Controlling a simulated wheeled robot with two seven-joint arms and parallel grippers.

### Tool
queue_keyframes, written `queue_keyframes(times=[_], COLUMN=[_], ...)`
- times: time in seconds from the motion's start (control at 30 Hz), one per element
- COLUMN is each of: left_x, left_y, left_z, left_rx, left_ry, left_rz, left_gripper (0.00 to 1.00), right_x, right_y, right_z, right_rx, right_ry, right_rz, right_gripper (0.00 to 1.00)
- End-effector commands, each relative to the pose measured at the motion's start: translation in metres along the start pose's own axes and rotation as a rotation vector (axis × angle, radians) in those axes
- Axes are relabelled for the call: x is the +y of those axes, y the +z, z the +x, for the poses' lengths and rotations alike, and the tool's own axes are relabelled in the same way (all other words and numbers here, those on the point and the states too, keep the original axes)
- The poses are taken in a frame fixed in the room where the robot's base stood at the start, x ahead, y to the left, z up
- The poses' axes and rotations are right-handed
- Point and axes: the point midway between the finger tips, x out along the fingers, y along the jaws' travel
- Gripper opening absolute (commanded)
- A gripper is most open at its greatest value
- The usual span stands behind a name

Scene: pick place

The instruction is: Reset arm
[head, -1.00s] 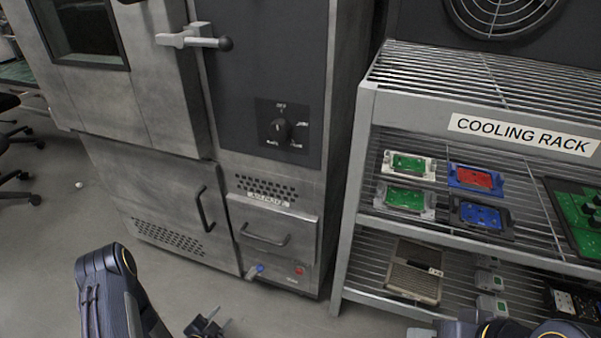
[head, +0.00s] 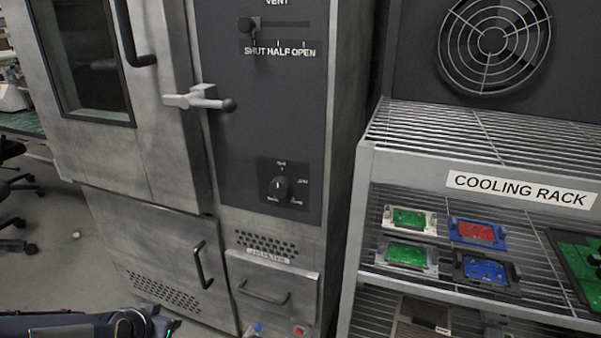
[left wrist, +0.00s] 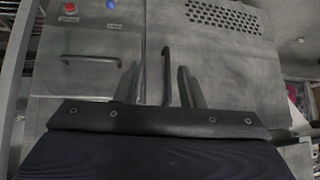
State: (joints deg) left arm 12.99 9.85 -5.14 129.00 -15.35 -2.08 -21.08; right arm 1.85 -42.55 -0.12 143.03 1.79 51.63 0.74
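My left gripper (left wrist: 158,84) shows in the left wrist view with its two fingers apart and nothing held between them. A dark vertical door handle (left wrist: 167,66) stands behind the gap between the fingers, on the grey cabinet front; I cannot tell how far off it is. In the head view my left arm (head: 75,325) lies along the bottom left edge, and its gripper cannot be made out there. My right arm and right gripper are outside both views.
A large grey oven (head: 165,160) with a lever latch (head: 198,98) fills the left and middle. A cooling rack (head: 400,160) stands at the right, holding green, red (head: 477,232) and blue boards in frames. Bare floor (head: 60,270) lies at the far left.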

Motion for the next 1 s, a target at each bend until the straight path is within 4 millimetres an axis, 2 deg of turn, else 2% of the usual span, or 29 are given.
queue_keyframes(times=[0.03,0.1,0.2,0.3,0.5,0.7,1.0], left_x=[0.007,0.020,0.042,0.062,0.093,0.120,0.114], left_y=[-0.005,-0.002,0.009,0.022,0.048,0.073,0.026], left_z=[-0.029,-0.063,-0.105,-0.136,-0.178,-0.209,-0.264], left_rx=[-0.003,-0.028,-0.065,-0.097,-0.148,-0.191,-0.200], left_ry=[0.010,0.038,0.085,0.129,0.201,0.264,0.265], left_rz=[-0.051,-0.128,-0.225,-0.295,-0.386,-0.446,-0.448], left_gripper=[0.36,0.36,0.36,0.36,0.36,0.36,0.36], right_x=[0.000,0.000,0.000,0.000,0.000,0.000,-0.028], right_y=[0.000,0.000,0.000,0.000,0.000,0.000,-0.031], right_z=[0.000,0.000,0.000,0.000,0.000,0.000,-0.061], right_rx=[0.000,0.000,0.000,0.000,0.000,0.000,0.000], right_ry=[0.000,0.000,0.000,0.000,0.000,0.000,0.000], right_rz=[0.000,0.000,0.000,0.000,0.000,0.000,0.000], right_gripper=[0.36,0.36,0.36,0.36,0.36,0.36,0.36])
